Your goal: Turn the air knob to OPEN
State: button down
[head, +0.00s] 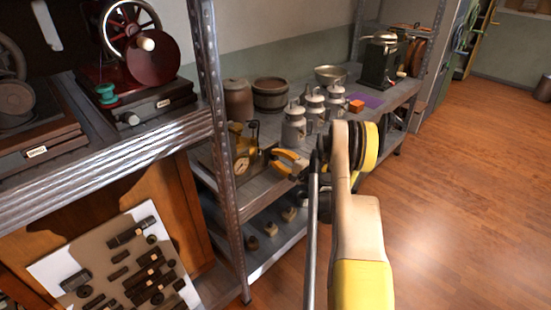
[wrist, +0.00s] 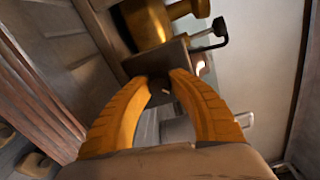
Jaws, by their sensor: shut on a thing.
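The brass device (head: 238,137) with a dark block and a round gauge (head: 242,164) stands on the metal shelf at the centre left in the head view. In the wrist view its brass body (wrist: 148,24) and dark block (wrist: 165,58) are just beyond my fingertips. My gripper (head: 272,158) reaches it from the right with its yellow fingers. In the wrist view my gripper (wrist: 161,82) has its fingertips closed around a small dark knob (wrist: 159,87) at the block, mostly hidden by the fingers. No OPEN marking can be read.
Several grey metal canisters (head: 293,128) stand on the shelf close behind my gripper. A brown pot (head: 238,100) and a wooden tub (head: 270,95) stand behind the device. A metal shelf post (head: 219,110) rises to its left. The wooden floor (head: 460,210) at right is clear.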

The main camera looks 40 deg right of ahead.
dwell(0.3)
jog(key=c, duration=1.1)
grip_release()
jog(key=shift+w+a, duration=0.1)
jog(key=shift+c, duration=0.2)
jog(key=s, duration=0.7)
jog(key=shift+s+d+r, duration=0.2)
jog(key=shift+s+d, duration=0.1)
jog(key=shift+d, duration=0.05)
jog(key=shift+f, duration=0.1)
